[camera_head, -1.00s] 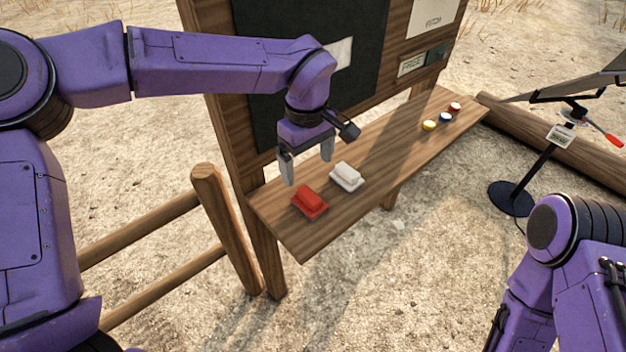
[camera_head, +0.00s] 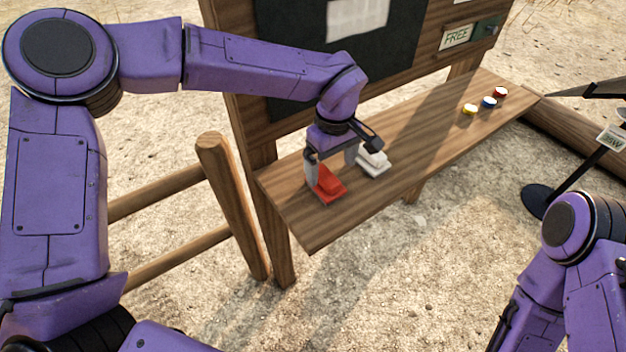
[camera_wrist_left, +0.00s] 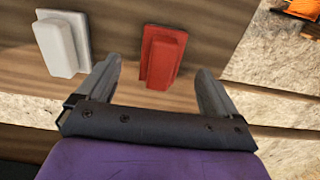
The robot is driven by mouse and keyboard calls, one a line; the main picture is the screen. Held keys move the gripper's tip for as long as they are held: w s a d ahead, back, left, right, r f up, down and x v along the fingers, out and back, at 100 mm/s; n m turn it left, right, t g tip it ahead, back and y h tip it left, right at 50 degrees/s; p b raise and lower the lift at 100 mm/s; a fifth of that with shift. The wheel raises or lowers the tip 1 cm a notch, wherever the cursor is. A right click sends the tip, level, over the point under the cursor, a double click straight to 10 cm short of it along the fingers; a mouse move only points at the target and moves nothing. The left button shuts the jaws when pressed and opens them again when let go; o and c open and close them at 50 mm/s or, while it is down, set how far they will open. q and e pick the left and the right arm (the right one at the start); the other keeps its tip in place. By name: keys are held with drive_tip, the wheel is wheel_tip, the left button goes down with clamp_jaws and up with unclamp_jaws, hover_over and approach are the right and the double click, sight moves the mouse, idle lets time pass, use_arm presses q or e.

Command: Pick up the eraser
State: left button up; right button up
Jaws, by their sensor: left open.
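Two eraser-like blocks, each with a wider base, lie on the wooden shelf (camera_head: 320,228). The red one (camera_head: 330,184) is nearer its left end; the white one (camera_head: 375,163) is just to its right. My left gripper (camera_head: 332,174) is open and points down at the red block, one finger close to its left side. In the left wrist view, the red block (camera_wrist_left: 162,57) appears between the two open fingers (camera_wrist_left: 158,72), and the white block (camera_wrist_left: 62,45) is outside them to the left. Contact with the red block cannot be told. My right gripper is out of view.
Yellow (camera_head: 470,109), blue (camera_head: 489,102) and red (camera_head: 500,91) round pieces sit farther right on the shelf. A dark board (camera_head: 300,60) rises behind it. A wooden post (camera_head: 230,195) with rails stands left. The shelf's middle is clear.

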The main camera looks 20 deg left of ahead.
sight(327, 175)
use_arm(q)
drive_tip(key=f, duration=0.2)
drive_tip(key=f+p, duration=0.1)
drive_tip(key=f, duration=0.1)
drive_tip(key=a+f, duration=0.1)
drive_tip(key=f, duration=0.1)
drive_tip(key=shift+w+f+p, duration=0.1)
drive_tip(key=shift+w+p, duration=0.2)
drive_tip(key=c, duration=1.1)
drive_tip(key=shift+c, duration=0.2)
drive_tip(key=shift+r+b, duration=0.3)
drive_tip(key=shift+r, duration=0.1)
drive_tip(key=r, duration=0.2)
drive_tip(key=b, duration=0.1)
drive_tip(key=shift+s+r, duration=0.25)
drive_tip(key=shift+r, duration=0.15)
drive_tip(key=s+r+b, duration=0.3)
drive_tip(key=s+r, duration=0.6)
drive_tip(key=s, duration=0.4)
drive_tip(key=shift+s+r, duration=0.25)
drive_tip(key=shift+s, duration=0.1)
